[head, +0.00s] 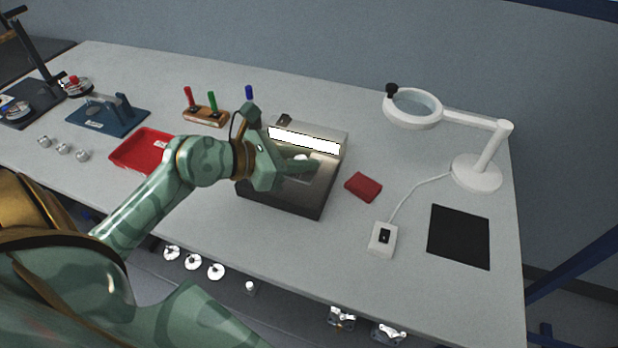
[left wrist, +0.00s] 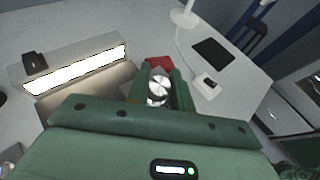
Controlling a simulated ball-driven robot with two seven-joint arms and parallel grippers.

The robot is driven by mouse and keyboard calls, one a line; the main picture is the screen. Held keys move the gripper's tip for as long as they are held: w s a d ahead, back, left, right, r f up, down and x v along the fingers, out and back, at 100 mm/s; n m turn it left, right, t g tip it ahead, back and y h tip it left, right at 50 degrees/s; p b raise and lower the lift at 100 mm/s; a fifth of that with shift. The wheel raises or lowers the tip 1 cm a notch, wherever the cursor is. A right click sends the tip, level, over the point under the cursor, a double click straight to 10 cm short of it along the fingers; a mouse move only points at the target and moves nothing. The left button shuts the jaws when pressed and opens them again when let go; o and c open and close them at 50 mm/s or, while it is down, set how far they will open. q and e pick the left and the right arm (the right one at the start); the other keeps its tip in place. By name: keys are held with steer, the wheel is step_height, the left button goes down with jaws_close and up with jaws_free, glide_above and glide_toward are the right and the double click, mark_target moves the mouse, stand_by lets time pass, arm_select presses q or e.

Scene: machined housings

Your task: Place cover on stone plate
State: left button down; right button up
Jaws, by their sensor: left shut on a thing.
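The stone plate (head: 279,202) is a thick dark block near the middle of the table, with a lit bar lamp across its back. My left gripper (head: 303,166) reaches over the plate from the left. It is shut on a round silvery metal cover (left wrist: 158,91), which shows between its green fingers in the left wrist view. In the head view the cover is mostly hidden by the fingers. I cannot tell whether the cover touches the plate. My right gripper is not in view.
A red cloth (head: 363,187) lies right of the plate. A white magnifier lamp (head: 477,171), a switch box (head: 382,238) and a black mat (head: 459,237) are further right. A red tray (head: 131,153) and a wooden holder with colored handles (head: 206,117) are left. Bare table lies in front.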

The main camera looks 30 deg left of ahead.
arm_select(q)
steer(key=w+f+b, duration=0.1)
steer(key=f, duration=0.1)
steer(key=w+a+f+b, duration=0.1)
steer(key=w+f, duration=0.1)
steer(key=f, duration=0.1)
steer(key=shift+w+a+f, duration=0.1)
steer(key=shift+w+a, duration=0.1)
step_height(320, 180, down, 3)
steer(key=shift+f+b, duration=0.2)
steer(key=shift+b, duration=0.55)
steer(key=shift+r, duration=0.15)
steer(key=c, duration=1.2)
jaws_free()
steer(key=shift+c, duration=0.2)
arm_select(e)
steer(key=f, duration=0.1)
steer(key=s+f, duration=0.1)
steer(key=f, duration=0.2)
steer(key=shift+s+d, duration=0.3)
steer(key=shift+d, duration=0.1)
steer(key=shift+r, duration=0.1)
